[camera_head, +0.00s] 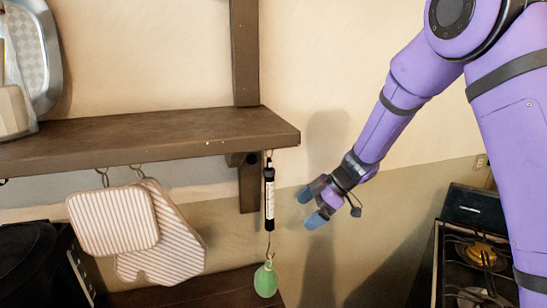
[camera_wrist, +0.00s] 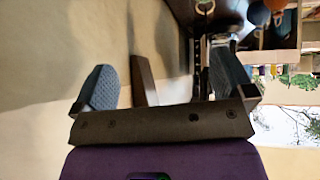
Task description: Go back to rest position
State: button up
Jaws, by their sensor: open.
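My gripper (camera_head: 309,206) is open and empty. It is in front of the beige wall, below the level of the shelf board and to the right of the hanging scale. Its two blue pads point to the lower left, apart from the scale in the picture. In the wrist view my gripper (camera_wrist: 165,78) shows both fingers spread wide with nothing held between them. My purple arm comes down from the upper right of the head view.
A brown wall shelf (camera_head: 150,136) spans the left. A dark hanging scale (camera_head: 269,198) hangs under its right end, with a green object (camera_head: 266,281) on its lower hook. Striped potholders (camera_head: 113,221) hang further left. A stove (camera_head: 474,250) stands at the lower right.

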jog(key=w+d+r+m+t+h, duration=0.1)
jog(key=w+d+r+m+t, duration=0.25)
jog(key=r+t, duration=0.45)
jog(key=s+d+r+m+t+h, duration=0.2)
jog(key=s+d+r+m+h, duration=0.15)
jog(key=d+r, duration=0.35)
jog(key=s+d+r+m+t+h, duration=0.1)
jog(key=s+d+r+m+h, duration=0.25)
jog(key=d+r, duration=0.35)
jog(key=s+d+m+g, duration=0.1)
jog(key=s+m+g, duration=0.2)
jog(key=s, duration=1.1)
jog(key=s+d+m+g, duration=0.1)
jog(key=s+m+g, duration=0.2)
jog(key=s, duration=1.2)
jog(key=m, duration=0.2)
jog(key=shift+d+f+m+h, duration=0.25)
jog(key=shift+f+m+h, duration=0.1)
jog(key=shift+f+h, duration=0.05)
dwell(0.7)
